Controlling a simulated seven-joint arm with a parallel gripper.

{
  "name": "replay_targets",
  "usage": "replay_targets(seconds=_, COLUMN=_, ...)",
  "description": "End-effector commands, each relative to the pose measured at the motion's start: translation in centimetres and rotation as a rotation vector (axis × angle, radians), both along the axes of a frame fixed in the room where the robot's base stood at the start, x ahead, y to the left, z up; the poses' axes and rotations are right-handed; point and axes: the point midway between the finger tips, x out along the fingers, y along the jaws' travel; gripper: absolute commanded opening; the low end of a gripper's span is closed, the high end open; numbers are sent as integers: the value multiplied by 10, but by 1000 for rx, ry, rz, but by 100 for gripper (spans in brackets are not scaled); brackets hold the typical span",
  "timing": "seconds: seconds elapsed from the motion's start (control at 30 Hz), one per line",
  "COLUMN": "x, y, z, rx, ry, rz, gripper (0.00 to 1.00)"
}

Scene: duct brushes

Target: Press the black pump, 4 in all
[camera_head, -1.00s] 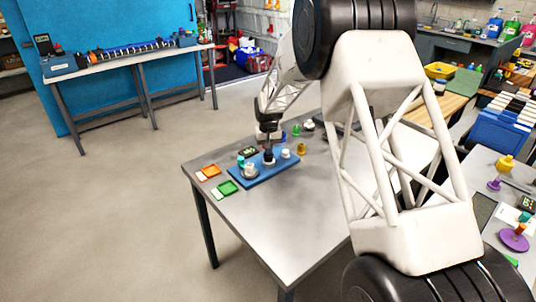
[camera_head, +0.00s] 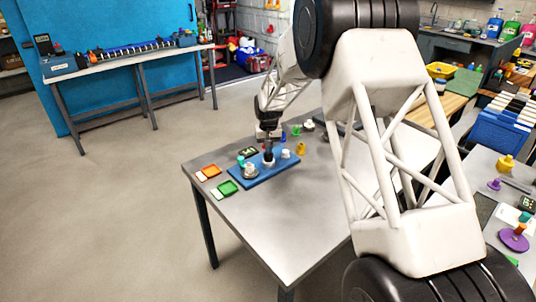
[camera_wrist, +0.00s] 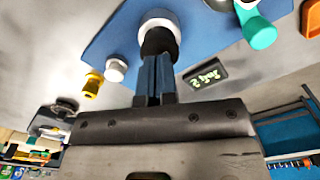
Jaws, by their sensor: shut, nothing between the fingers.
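The black pump (camera_wrist: 160,40) has a dark head on a white round base, mounted on a blue board (camera_wrist: 110,32). In the head view the pump (camera_head: 268,158) is small, near the middle of the blue board (camera_head: 262,177). My gripper (camera_wrist: 155,57) is shut and empty, with its fingertips at the pump's head; I cannot tell whether they touch it or are just above. My gripper (camera_head: 268,147) also shows above the pump in the head view. A small display (camera_wrist: 206,75) with green digits lies beside the board; its number is not clearly readable.
A teal-topped pump (camera_wrist: 261,33) and a white knob (camera_wrist: 116,70) flank the black pump. A yellow piece (camera_wrist: 93,84) stands off the board. The front of the grey table (camera_head: 290,230) is clear.

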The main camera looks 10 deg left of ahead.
Motion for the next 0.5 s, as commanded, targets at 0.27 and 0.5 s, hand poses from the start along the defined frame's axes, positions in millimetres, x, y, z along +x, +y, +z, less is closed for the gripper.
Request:
replay_targets(seconds=0.27, x=0, y=0, z=-8, rx=0, ry=0, rz=0, gripper=0)
replay_targets(seconds=0.5, x=0, y=0, z=-15, rx=0, ry=0, rz=0, gripper=0)
